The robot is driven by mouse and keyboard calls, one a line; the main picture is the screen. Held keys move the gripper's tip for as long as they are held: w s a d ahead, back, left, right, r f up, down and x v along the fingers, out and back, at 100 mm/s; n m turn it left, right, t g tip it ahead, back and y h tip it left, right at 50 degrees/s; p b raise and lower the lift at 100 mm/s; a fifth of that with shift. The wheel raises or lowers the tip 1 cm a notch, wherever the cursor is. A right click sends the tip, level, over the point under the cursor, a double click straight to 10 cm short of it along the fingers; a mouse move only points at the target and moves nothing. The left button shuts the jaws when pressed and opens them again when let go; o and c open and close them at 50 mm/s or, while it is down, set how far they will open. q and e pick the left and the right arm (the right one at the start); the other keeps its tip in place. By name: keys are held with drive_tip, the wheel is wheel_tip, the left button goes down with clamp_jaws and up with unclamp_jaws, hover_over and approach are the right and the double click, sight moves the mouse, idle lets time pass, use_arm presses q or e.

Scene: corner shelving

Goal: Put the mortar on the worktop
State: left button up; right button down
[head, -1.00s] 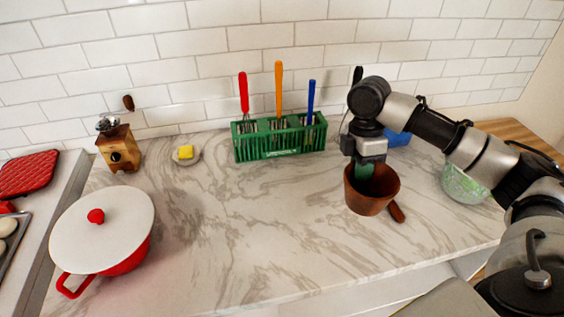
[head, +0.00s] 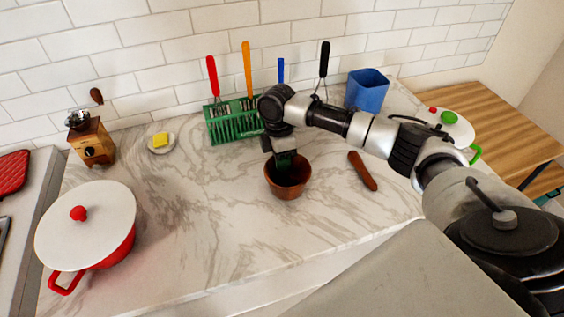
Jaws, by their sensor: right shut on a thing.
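The mortar (head: 289,190) is a reddish-brown cup-shaped vessel, upright at the middle of the worktop. My right gripper (head: 284,163) reaches down to its back rim and is shut on it. The fingertips are partly hidden inside the mortar. The worktop (head: 200,215) is white marble with grey-brown veins, and it lies under the mortar. I cannot tell whether the mortar's base touches it. My left gripper is not in view.
A green crate with utensils (head: 231,125) stands behind the mortar. A brown stick-like piece (head: 362,170) lies to the right, before a blue container (head: 367,90). A red pot with white lid (head: 88,222) stands at left. The marble between pot and mortar is clear.

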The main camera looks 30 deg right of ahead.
drive_tip(key=shift+w+f, duration=0.1)
drive_tip(key=shift+f, duration=0.75)
drive_tip(key=c, duration=1.2)
unclamp_jaws()
drive_tip(key=b+v, duration=0.2)
drive_tip(key=v, duration=1)
